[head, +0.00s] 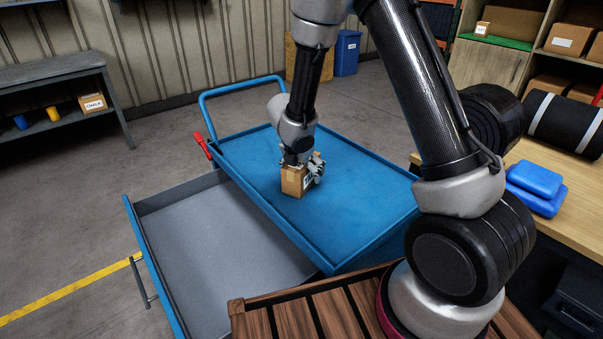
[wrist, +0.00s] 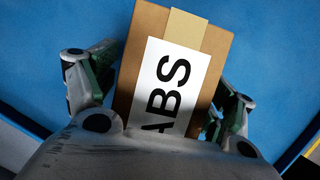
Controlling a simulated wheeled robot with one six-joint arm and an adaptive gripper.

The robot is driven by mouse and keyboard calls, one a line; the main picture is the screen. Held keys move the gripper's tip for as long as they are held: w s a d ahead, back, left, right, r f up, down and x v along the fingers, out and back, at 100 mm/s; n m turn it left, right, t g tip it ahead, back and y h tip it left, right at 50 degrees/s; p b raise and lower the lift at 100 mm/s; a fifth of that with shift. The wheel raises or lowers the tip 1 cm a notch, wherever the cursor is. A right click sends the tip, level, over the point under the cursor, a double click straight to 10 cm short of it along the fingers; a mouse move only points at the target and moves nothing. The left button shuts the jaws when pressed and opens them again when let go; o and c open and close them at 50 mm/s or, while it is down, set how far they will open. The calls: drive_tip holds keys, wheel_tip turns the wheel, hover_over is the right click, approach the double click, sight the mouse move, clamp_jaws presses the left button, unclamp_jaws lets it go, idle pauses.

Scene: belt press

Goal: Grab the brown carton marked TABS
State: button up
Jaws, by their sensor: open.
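The brown carton (head: 292,181) stands on the blue cart top, near its left side. In the wrist view the carton (wrist: 217,42) has a strip of tan tape and a white label reading "ABS", its first letter cut off by my gripper's body. My gripper (head: 303,168) is directly over the carton, pointing down. In the wrist view the two fingers of my gripper (wrist: 160,90) are open, one on each side of the carton. A gap shows at the left finger; whether the right finger touches cannot be told.
The blue cart top (head: 362,188) has a raised rim and is otherwise clear. An empty open grey drawer (head: 215,235) juts out below it at the left. A wooden bench (head: 585,215) with blue packs (head: 537,186) stands at the right.

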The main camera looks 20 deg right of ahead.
drive_tip(key=c, duration=1.3)
drive_tip(key=shift+r, duration=0.1)
wheel_tip(320, 180, up, 10)
drive_tip(key=shift+r, duration=0.15)
